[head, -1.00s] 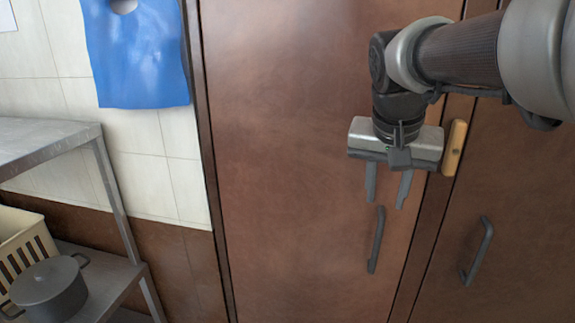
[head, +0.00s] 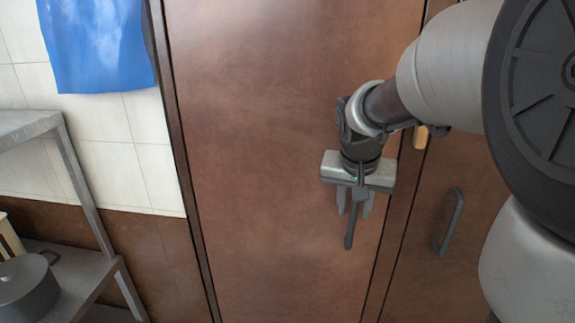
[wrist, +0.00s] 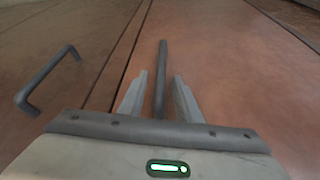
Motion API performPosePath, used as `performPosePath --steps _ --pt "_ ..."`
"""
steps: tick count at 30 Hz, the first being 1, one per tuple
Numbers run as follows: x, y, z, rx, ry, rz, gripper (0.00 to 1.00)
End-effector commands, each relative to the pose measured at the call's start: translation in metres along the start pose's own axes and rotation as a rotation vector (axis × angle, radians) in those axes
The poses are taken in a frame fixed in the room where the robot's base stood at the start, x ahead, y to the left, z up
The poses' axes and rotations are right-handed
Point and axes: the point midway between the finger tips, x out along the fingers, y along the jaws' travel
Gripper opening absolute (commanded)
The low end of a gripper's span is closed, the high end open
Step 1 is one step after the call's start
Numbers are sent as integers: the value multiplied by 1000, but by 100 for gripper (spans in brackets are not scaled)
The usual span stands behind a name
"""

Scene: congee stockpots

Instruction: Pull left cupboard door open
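The left cupboard door (head: 270,150) is a tall brown panel that looks shut in its frame. Its dark bar handle (head: 349,232) stands upright near the door's right edge. My gripper (head: 354,208) is at the upper part of this handle, pointing down along the door. In the wrist view, the handle (wrist: 161,75) runs between the two grey fingers (wrist: 160,98), with a visible gap on each side. The gripper is open around the handle and not closed on it. The handle's near end is hidden behind the gripper body.
The right cupboard door (head: 440,280) has its own dark handle (head: 449,222), also seen in the wrist view (wrist: 45,80). A metal shelf (head: 75,180) with a dark pot (head: 27,288) stands at the left. A blue cloth (head: 97,45) hangs on the tiled wall.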

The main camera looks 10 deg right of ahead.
Motion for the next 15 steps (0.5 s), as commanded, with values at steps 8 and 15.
performPosePath --steps 8,15 --pt "0 0 0 0 0 0 0" --pt "-1 0 0 2 0 0 0"
